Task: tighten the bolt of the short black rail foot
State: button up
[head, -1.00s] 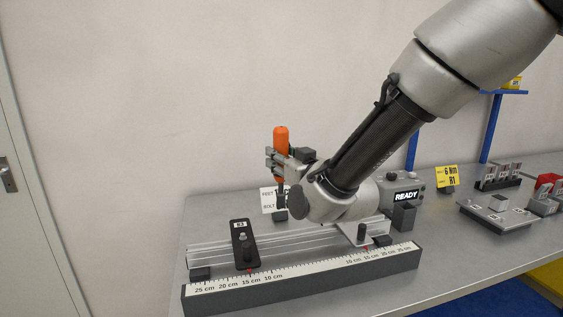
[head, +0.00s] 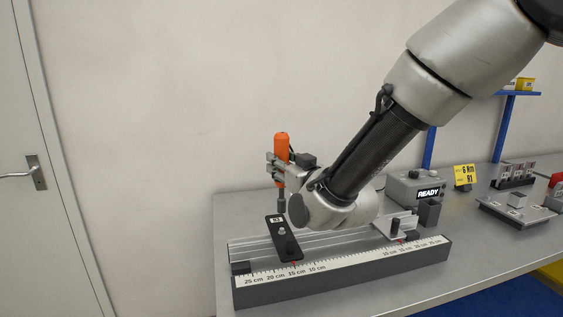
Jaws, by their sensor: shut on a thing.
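The short black rail foot (head: 291,251) lies across the silver rail (head: 335,242) toward its left end, with a small white label near its far end. My wrist hides the rail's middle.
A scale bar (head: 345,280) runs along the rail's front. A silver foot (head: 385,229) with a black knob sits at the rail's right. Behind are a grey READY box (head: 405,190) and a yellow "6 Nm" card (head: 464,176). Trays (head: 515,214) stand at the right.

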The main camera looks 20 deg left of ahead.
aim_at(282, 186)
jog(key=shift+f, duration=3.2)
jog(key=shift+d+f, duration=0.15)
jog(key=shift+f, duration=0.2)
dwell(1.6)
jog(key=shift+r, duration=0.1)
jog(key=shift+r, duration=2.75)
